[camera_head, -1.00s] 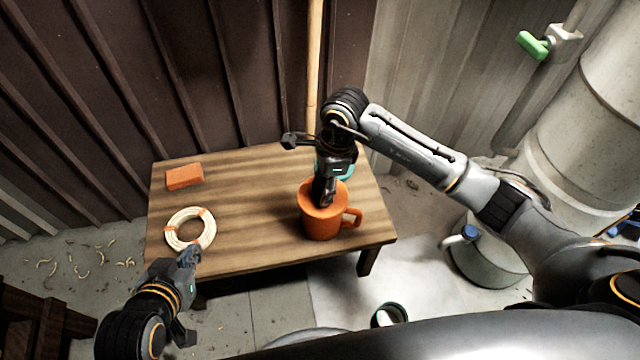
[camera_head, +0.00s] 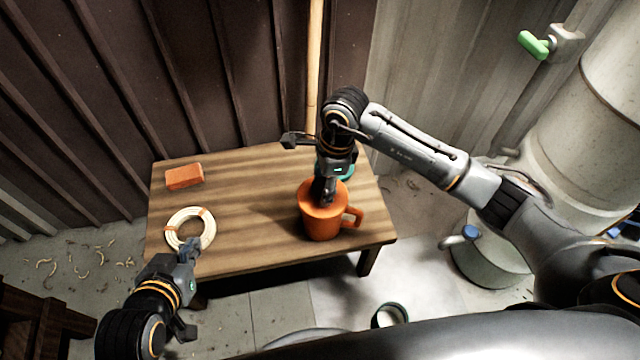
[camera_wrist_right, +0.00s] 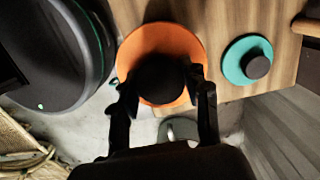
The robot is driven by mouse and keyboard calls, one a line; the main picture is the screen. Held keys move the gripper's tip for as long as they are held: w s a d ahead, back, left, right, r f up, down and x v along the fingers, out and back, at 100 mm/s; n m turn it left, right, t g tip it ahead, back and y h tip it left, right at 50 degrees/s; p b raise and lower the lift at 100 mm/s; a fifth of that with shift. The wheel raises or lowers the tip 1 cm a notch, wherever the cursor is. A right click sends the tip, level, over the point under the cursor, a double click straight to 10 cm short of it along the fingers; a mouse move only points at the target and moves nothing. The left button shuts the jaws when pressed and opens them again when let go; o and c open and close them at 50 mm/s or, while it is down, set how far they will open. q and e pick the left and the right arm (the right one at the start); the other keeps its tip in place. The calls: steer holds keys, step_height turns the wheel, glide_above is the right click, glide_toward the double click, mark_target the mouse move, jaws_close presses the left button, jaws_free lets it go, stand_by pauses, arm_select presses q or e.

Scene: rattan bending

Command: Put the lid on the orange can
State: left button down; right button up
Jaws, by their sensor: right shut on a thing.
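The orange can (camera_head: 322,226), with a handle on its right, stands upright at the right front of the table. An orange lid (camera_head: 312,191) lies flat over its mouth; whether it is fully seated is hard to tell. In the right wrist view the lid (camera_wrist_right: 192,48) is a round orange disc with a dark knob (camera_wrist_right: 160,78). My right gripper (camera_head: 324,199) points down and is shut on the lid's knob; it also shows in the right wrist view (camera_wrist_right: 160,92). My left gripper (camera_head: 191,246) is at the table's front left edge, by the rattan coil; its finger gap is unclear.
A teal lid (camera_wrist_right: 247,60) with a dark knob lies on the table beside the can, mostly hidden behind my right gripper in the head view. The rattan coil (camera_head: 175,219) and an orange block (camera_head: 184,177) are on the table's left. The table's middle (camera_head: 250,200) is clear.

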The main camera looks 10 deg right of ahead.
arm_select(q)
steer(key=shift+w+d+r+t, duration=0.3)
steer(key=shift+w+r+t, duration=0.3)
steer(key=shift+w+r, duration=0.05)
arm_select(e)
steer(key=shift+f, duration=0.3)
stand_by(1.0)
arm_select(q)
steer(key=shift+w+d+r+t+h+b, duration=0.25)
steer(key=shift+w+r+t, duration=0.25)
steer(key=shift+r, duration=0.25)
steer(key=shift+w+d+r+t+h+b, duration=0.2)
steer(key=shift+w+r+t+b, duration=0.15)
steer(key=shift+w+r+t, duration=0.25)
arm_select(e)
steer(key=shift+f, duration=0.45)
stand_by(1.2)
arm_select(q)
steer(key=shift+s, duration=0.1)
arm_select(e)
steer(key=o, duration=1.8)
